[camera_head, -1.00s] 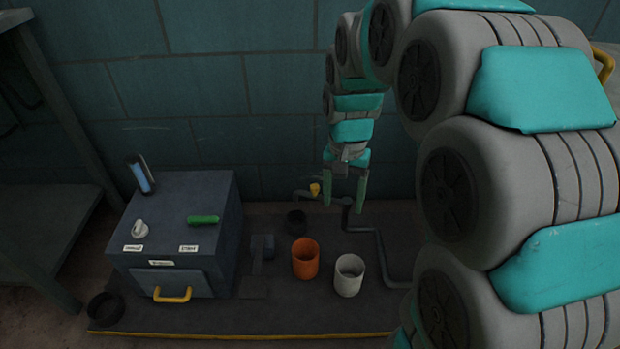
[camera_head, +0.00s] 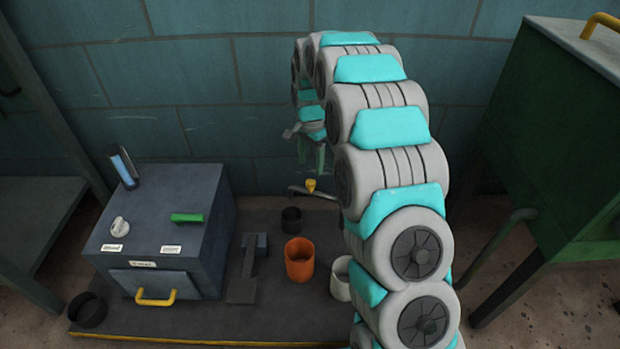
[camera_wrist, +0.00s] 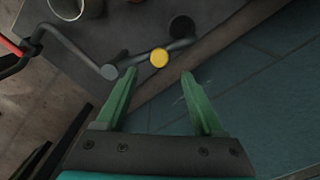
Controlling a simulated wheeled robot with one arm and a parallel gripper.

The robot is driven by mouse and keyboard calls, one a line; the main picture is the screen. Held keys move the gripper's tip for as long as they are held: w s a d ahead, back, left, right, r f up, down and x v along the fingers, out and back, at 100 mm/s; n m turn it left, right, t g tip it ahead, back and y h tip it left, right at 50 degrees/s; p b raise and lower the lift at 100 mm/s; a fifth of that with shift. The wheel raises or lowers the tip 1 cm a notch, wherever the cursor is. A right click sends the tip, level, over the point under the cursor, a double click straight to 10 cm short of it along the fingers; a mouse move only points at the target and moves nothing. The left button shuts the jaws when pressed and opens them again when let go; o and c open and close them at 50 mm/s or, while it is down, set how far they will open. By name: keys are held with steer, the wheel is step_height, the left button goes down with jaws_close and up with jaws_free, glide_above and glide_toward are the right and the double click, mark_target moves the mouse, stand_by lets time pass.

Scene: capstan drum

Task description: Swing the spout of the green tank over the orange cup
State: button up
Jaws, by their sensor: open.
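The green tank (camera_head: 575,130) stands at the right in the head view. The spout (camera_head: 325,194) is a thin dark pipe with a yellow knob (camera_head: 310,185); its left end is close to the black cup (camera_head: 291,220). The orange cup (camera_head: 300,260) stands in front of the spout, to the right of the grey box. In the wrist view the spout (camera_wrist: 130,65) runs from a round joint past the yellow knob (camera_wrist: 158,57) towards the black cup (camera_wrist: 181,27). My gripper (camera_head: 311,157) is open and empty above the knob; the knob appears between and beyond its fingertips (camera_wrist: 158,76).
A white cup (camera_head: 341,278) is right of the orange cup, partly hidden by my arm. A grey box (camera_head: 160,235) with a green handle, white dial and yellow pull stands left. A black ring (camera_head: 88,310) lies front left. The tiled wall is close behind my gripper.

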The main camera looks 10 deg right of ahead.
mark_target(311, 181)
step_height(311, 181, down, 7)
steer(key=shift+f+b, duration=0.1)
steer(key=shift+b, duration=0.2)
steer(key=shift+c, duration=0.4)
jaws_close()
stand_by(1.0)
